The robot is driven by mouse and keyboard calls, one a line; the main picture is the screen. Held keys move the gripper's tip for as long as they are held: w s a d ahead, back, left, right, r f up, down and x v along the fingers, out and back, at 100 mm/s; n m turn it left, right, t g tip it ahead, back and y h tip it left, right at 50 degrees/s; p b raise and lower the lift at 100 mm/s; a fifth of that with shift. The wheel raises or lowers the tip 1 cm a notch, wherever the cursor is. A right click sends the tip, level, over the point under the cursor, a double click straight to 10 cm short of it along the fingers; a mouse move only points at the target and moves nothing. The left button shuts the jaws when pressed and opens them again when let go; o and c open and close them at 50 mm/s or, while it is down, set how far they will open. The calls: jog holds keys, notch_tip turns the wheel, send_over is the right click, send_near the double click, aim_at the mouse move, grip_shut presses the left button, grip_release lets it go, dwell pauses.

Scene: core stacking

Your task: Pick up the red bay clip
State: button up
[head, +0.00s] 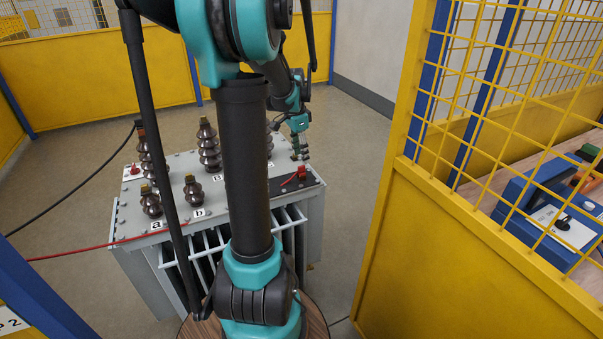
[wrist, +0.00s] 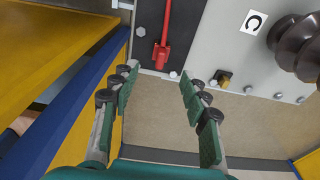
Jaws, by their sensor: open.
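The red bay clip (wrist: 162,48) lies on a dark strip (wrist: 150,15) on top of the grey transformer box in the wrist view. Its thin red handle runs up out of the frame. It also shows in the head view (head: 301,172) at the right side of the box top. My gripper (wrist: 158,82) is open and empty, with the clip just beyond the gap between its fingertips. In the head view my gripper (head: 300,148) hangs above the box's right end, near the clip. The wrist view shows no contact between fingers and clip.
Dark ribbed insulators (head: 208,145) stand on the box top (head: 180,222). A red cable (head: 90,248) runs left from the box. A yellow mesh fence (head: 470,230) stands at right, with a bench (head: 480,195) behind it. Floor (head: 345,160) right of the box is clear.

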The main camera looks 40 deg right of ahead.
aim_at(301, 166)
jog(key=shift+d+f, duration=0.2)
jog(key=shift+f, duration=2.85)
grip_shut()
